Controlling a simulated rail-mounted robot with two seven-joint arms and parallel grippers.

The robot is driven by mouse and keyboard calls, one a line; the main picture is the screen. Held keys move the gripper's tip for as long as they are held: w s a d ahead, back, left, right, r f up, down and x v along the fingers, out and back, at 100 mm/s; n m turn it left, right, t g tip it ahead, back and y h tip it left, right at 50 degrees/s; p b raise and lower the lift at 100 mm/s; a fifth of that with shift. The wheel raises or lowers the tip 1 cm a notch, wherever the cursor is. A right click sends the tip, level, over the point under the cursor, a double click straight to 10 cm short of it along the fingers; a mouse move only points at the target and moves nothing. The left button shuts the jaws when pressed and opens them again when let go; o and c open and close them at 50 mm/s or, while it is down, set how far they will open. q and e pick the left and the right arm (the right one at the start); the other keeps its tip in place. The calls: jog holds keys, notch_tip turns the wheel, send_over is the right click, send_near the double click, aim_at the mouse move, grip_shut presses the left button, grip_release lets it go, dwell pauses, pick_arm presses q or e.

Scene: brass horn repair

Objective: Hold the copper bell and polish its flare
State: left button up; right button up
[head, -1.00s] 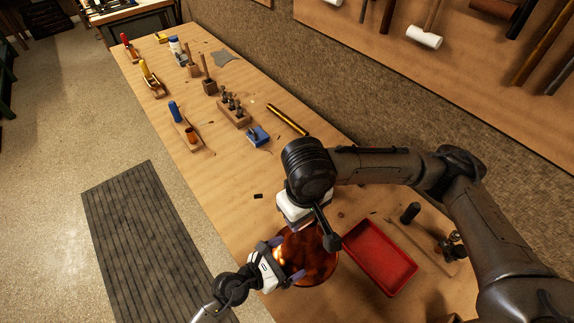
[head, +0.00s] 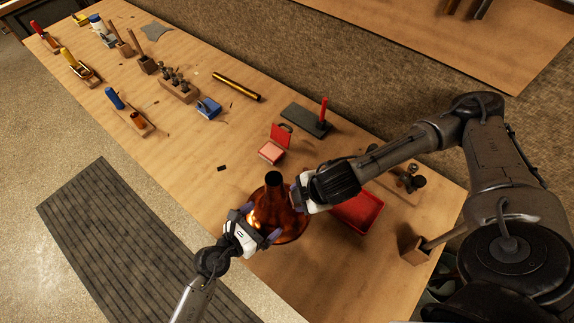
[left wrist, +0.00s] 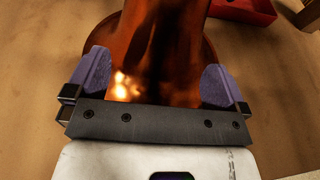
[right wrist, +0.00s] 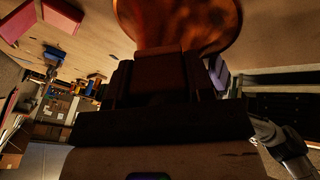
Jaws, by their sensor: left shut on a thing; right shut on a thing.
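The copper bell (head: 273,197) stands neck up on the bench, its wide flare (head: 293,232) at the bottom. My left gripper (head: 251,224) is shut on the bell from the near left. In the left wrist view its purple finger pads lie on either side of the bell (left wrist: 165,50). My right gripper (head: 296,194) is at the bell's right side. In the right wrist view it is shut on a dark brown block (right wrist: 158,68), in front of the copper bell (right wrist: 180,22). I cannot tell whether the block touches the bell.
A red tray (head: 360,212) lies just right of the bell, partly under my right arm. An open red box (head: 272,152) with a pink block stands behind it. A dark slab with a red handle (head: 308,120) lies farther back. Several tools line the left bench.

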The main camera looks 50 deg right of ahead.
aim_at(295, 229)
jog(key=s+a+f+m, duration=0.1)
jog(key=s, duration=0.1)
jog(key=s+a+f+m+t+h, duration=0.1)
jog(key=s+a+f, duration=0.1)
jog(key=s+a+f+m+t, duration=0.1)
jog(key=s, duration=0.1)
jog(key=shift+s+a+f, duration=0.15)
jog(key=shift+s+a, duration=0.05)
jog(key=shift+a, duration=0.05)
jog(key=shift+w+f+h, duration=0.3)
jog(key=shift+w+f, duration=0.35)
jog(key=shift+f, duration=0.25)
jog(key=shift+w+f, duration=0.3)
jog(key=shift+f, duration=0.05)
dwell(1.0)
jog(key=shift+d, duration=0.85)
dwell(0.4)
jog(key=shift+a+f, duration=0.15)
jog(key=shift+a, duration=0.4)
dwell(0.5)
jog(key=shift+a, duration=0.3)
jog(key=shift+a, duration=0.35)
dwell(0.4)
jog(key=shift+a, duration=0.4)
jog(key=shift+d, duration=0.5)
dwell(0.6)
